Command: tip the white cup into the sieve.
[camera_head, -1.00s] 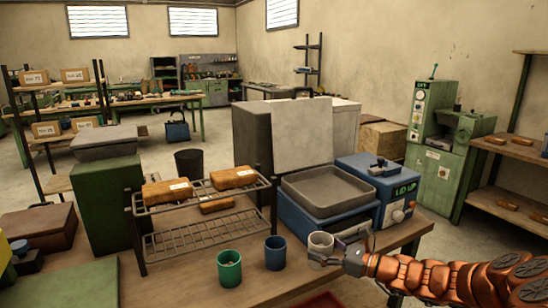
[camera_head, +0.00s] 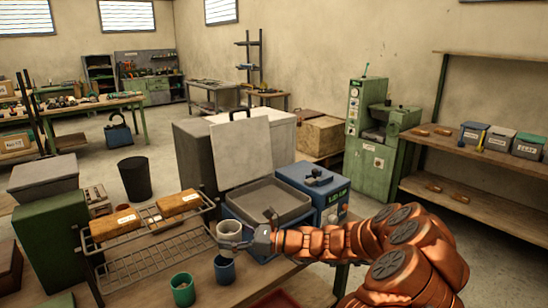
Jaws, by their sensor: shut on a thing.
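The white cup (camera_head: 229,234) is upright, held in my gripper (camera_head: 243,243), which is shut on its right side. It is raised in front of the blue machine's left front corner, above and behind the blue cup (camera_head: 224,271) in the picture. A grey square pan (camera_head: 270,201), which looks like the sieve, sits on top of the blue machine (camera_head: 324,196). Its grey lid plate (camera_head: 241,152) stands up behind it. The cup is outside the pan, at its lower left. The cup's contents and the pan's mesh cannot be made out.
A green cup (camera_head: 182,288) stands left of the blue cup on the wooden table (camera_head: 216,293). A wire rack (camera_head: 150,240) with wrapped brown blocks stands to the left. A red tray (camera_head: 276,299) shows at the bottom edge. My arm covers the table's right side.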

